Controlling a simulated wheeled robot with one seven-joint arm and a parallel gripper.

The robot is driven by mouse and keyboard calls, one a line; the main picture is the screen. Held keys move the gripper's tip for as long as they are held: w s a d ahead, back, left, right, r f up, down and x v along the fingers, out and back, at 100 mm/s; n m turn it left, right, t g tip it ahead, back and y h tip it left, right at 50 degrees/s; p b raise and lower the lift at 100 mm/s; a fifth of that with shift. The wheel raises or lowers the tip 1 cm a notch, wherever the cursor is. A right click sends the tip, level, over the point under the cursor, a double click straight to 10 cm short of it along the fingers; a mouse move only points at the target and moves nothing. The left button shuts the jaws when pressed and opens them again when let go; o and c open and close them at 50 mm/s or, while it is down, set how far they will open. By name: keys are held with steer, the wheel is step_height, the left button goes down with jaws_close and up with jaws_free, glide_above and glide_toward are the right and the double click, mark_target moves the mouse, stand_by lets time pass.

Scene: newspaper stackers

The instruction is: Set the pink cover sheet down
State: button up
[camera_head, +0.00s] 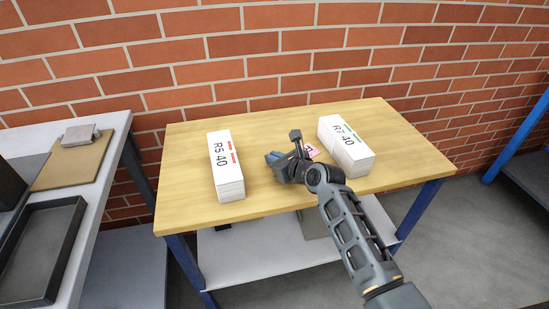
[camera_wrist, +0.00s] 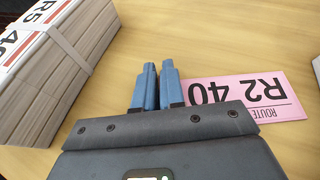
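The pink cover sheet (camera_wrist: 248,98) reads "ROUTE R2 40", upside down in the wrist view. It appears flat over the wooden table (camera_wrist: 215,40). Its left end disappears behind the right finger of my gripper (camera_wrist: 158,70). The two blue fingers are close together with a narrow gap. I cannot tell whether they pinch an edge of the sheet, or whether the sheet touches the table. In the head view, a small pink part (camera_head: 313,150) shows just right of my gripper (camera_head: 275,157), which is low over the table between two white stacks; my wrist hides the rest.
The R5 40 stack (camera_head: 225,165) is close on the left of my gripper, and the R7 40 stack (camera_head: 346,147) is on the right. A grey side table (camera_head: 85,215) at the left holds a board with a clip and a dark tray. The table's back is clear.

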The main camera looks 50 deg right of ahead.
steer(key=o, duration=0.4)
steer(key=shift+r, duration=0.1)
steer(key=v, duration=1.2)
steer(key=shift+r, duration=0.15)
steer(key=s+a+n, duration=0.5)
steer(key=s+n, duration=0.2)
steer(key=n, duration=0.1)
steer(key=s+a+r+n, duration=0.1)
steer(key=s+a+n, duration=0.5)
steer(key=s+n, duration=0.2)
steer(key=s+a+n, duration=0.6)
steer(key=s+n, duration=0.1)
steer(key=n, duration=0.2)
steer(key=shift+s+a+r+y, duration=0.2)
steer(key=shift+s+a+y, duration=0.05)
steer(key=shift+s+y, duration=0.05)
steer(key=shift+o, duration=0.2)
steer(key=s+a+r+n+t+y, duration=0.1)
steer(key=s+a+r+n+y, duration=0.1)
steer(key=s+a+r+n, duration=0.2)
steer(key=s+r+n, duration=0.3)
steer(key=n, duration=0.5)
steer(key=shift+s+r+n, duration=0.3)
steer(key=shift+s+r, duration=0.05)
